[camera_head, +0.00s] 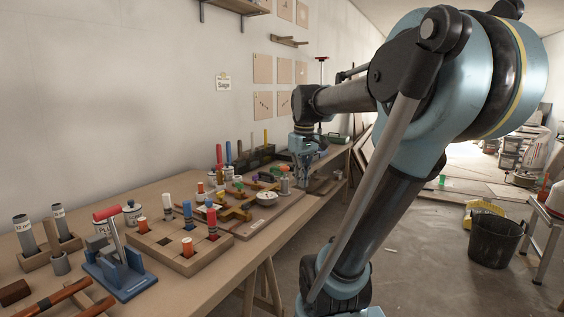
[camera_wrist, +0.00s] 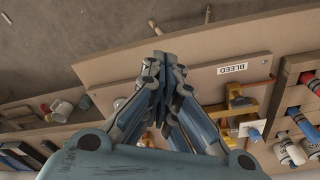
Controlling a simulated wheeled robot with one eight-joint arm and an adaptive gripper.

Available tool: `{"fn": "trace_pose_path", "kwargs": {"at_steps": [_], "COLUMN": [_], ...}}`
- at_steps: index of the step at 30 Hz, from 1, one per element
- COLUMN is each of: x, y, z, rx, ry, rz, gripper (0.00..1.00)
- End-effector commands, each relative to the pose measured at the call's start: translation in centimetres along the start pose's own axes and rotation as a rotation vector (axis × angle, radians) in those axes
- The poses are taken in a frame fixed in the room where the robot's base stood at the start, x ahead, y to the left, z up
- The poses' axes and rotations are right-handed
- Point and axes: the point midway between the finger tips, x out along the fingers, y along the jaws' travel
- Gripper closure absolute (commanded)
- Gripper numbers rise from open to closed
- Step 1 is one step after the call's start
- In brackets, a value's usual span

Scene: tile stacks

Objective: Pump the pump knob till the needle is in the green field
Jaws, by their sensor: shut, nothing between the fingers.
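My gripper (camera_head: 304,180) is over the far part of the bench, at the right edge of a wooden board (camera_head: 283,212) with yellow piping. Its fingers are together and empty; their closed tips also show in the wrist view (camera_wrist: 166,58), above the board beside a BLEED label (camera_wrist: 232,69). A round white dial (camera_head: 265,198) sits on the board, left of and nearer than my gripper. Its needle and green field are too small to read. A grey post with a reddish top (camera_head: 284,181) stands just left of my gripper. I cannot tell which part is the pump knob; my fingers hide part of the board.
A wooden peg board (camera_head: 178,257) with coloured cylinders stands nearer on the bench. A blue stand with a red handle (camera_head: 118,270) is at the near left. A black bucket (camera_head: 493,241) is on the floor. The floor right of the bench is largely clear.

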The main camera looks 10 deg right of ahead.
Motion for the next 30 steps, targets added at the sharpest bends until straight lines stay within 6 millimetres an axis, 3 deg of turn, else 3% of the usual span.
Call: {"fn": "trace_pose_path", "kwargs": {"at_steps": [6, 15, 24, 30], "x": [-3.9, -8.2, -11.4, -12.5], "y": [1.5, 3.3, 5.0, 5.7], "z": [-4.9, -11.4, -17.7, -20.4], "rx": [-0.108, -0.255, -0.397, -0.463], "ry": [-0.024, -0.052, -0.077, -0.088], "rz": [-0.017, -0.045, -0.076, -0.091], "gripper": [1.00, 1.00, 1.00, 1.00]}}
